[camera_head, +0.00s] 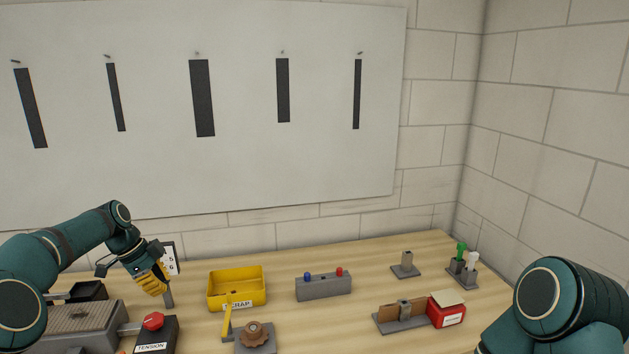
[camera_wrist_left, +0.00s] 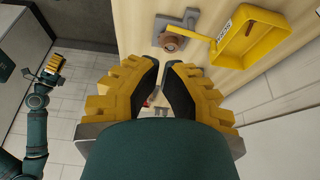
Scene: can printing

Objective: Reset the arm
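My left gripper (camera_head: 152,281) has yellow ribbed fingers and hangs at the left of the table, pointing down. In the left wrist view, my left gripper (camera_wrist_left: 161,66) holds nothing that I can see; its dark fingertips are close together, with a narrow gap between them. My right gripper (camera_wrist_left: 51,68) shows small at the left of the left wrist view, away from the table; its finger spread is unclear. In the head view only a teal part of my right arm (camera_head: 560,305) shows, at the lower right.
The table holds a yellow scrap bin (camera_head: 237,304), a grey block with blue and red buttons (camera_head: 324,287), a red-topped tension box (camera_head: 155,335), a round brown knob (camera_head: 257,334), a red box (camera_head: 446,314) and a grey fixture (camera_head: 404,318). The table's back middle (camera_head: 330,256) is clear.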

